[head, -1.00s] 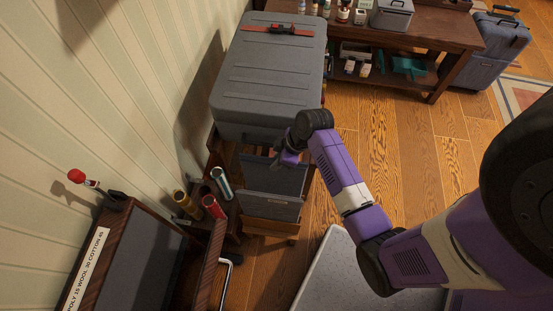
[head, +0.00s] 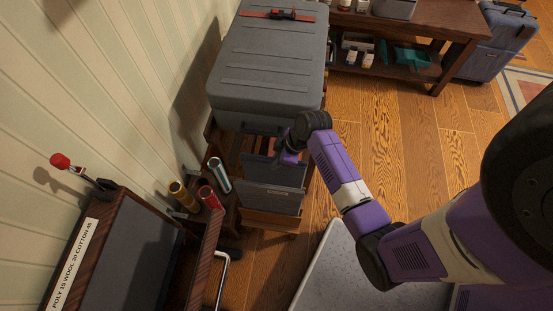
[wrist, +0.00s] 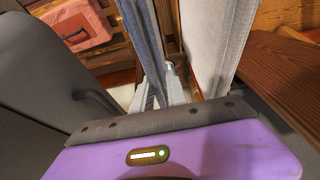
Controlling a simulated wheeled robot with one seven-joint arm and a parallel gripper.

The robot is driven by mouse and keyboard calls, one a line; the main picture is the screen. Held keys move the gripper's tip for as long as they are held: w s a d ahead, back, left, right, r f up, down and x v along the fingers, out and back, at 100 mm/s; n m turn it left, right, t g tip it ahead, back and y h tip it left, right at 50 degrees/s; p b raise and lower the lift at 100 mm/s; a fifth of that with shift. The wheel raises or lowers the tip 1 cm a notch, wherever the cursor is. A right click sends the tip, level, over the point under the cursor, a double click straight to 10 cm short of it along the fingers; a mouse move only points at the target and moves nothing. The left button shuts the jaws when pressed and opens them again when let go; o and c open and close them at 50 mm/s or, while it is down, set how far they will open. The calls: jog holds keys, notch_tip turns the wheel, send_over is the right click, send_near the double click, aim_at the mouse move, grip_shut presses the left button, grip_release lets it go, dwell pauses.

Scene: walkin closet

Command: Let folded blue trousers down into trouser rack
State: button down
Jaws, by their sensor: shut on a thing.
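My gripper (head: 288,152) is down in front of the large grey case, over a wooden unit that I take for the trouser rack (head: 272,219). In the wrist view my gripper (wrist: 163,92) is shut on a strip of blue cloth (wrist: 143,35), which I take for the folded blue trousers. A paler grey-blue cloth panel (wrist: 212,40) hangs close to the right of it. In the head view blue-grey panels (head: 273,198) hang in the rack just below my gripper. The lower ends of the held cloth are hidden, so I cannot tell whether they touch the rack.
The grey case (head: 268,65) stands just behind the rack. A trouser press (head: 130,255) with a printed label stands at the left, with several coloured rolls (head: 217,175) beside it. A pale speckled slab (head: 335,265) lies at the front. Wooden floor (head: 375,150) is clear at right.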

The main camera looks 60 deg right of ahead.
jog(key=c, duration=1.3)
grip_release()
jog(key=shift+o, duration=0.2)
jog(key=shift+p+v, duration=0.45)
jog(key=shift+v, duration=3.45)
